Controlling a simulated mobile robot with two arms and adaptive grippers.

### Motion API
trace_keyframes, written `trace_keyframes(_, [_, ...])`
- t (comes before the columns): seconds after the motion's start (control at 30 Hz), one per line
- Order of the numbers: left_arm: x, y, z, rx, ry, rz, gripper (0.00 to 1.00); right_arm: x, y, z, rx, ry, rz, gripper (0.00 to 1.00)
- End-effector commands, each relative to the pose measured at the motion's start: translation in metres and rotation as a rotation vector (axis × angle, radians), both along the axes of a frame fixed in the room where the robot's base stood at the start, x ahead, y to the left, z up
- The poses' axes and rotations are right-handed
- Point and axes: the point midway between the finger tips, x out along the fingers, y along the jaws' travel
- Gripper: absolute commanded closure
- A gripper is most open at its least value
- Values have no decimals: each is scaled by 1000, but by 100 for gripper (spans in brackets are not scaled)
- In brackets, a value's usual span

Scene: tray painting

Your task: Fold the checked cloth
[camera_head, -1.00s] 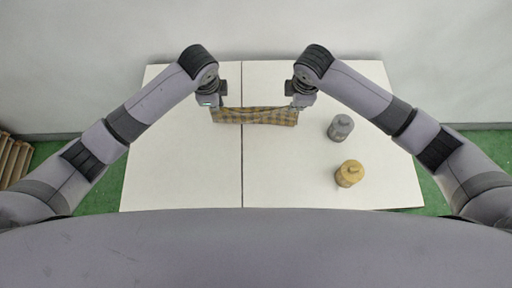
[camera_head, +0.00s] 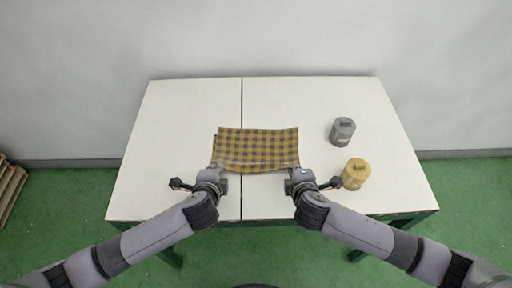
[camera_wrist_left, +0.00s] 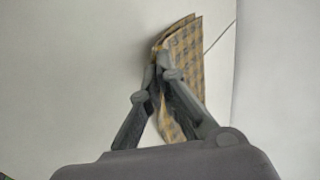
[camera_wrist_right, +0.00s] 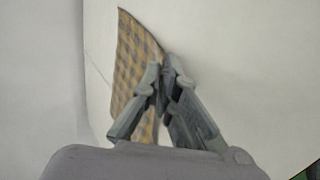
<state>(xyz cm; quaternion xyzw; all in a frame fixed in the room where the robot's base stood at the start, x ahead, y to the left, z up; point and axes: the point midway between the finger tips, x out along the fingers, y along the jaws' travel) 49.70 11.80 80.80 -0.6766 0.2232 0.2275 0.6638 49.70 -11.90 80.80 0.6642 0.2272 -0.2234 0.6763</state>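The yellow and dark checked cloth (camera_head: 256,143) lies on the white table in the head view, its near edge between my two grippers. Its left end shows more than one layer in the left wrist view (camera_wrist_left: 187,50). My left gripper (camera_head: 216,168) is at the cloth's near left corner, with its fingertips closed together on the edge. My right gripper (camera_head: 297,168) is at the near right corner, its fingertips closed on the edge. The cloth also shows in the right wrist view (camera_wrist_right: 133,60). The parts between the fingers are hidden.
A grey lidded jar (camera_head: 342,132) and a yellow lidded jar (camera_head: 355,175) stand to the right of the cloth. The yellow one is close to my right gripper. The white table (camera_head: 170,120) is clear on the left and behind the cloth.

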Motion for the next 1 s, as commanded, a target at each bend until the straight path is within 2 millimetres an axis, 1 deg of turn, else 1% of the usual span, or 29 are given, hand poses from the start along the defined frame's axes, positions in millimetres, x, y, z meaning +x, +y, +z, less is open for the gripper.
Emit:
trace_keyframes(0.07, [0, 0, -4, 0, -16, -1, 100, -1, 0, -4, 2, -16, 0, 100])
trace_keyframes(0.4, [0, 0, -4, 0, -29, 0, 100, 0, 0, -4, 0, -29, 0, 100])
trace_keyframes(0.9, [0, 0, -4, 0, -28, 0, 65, 0, 0, -4, 0, -28, 0, 66])
trace_keyframes(0.93, [0, 0, -3, 0, -29, 0, 63, -1, 0, -3, 0, -28, 0, 64])
trace_keyframes(1.0, [-2, 0, 1, -2, -29, -1, 63, -2, 1, 2, 2, -29, 1, 63])
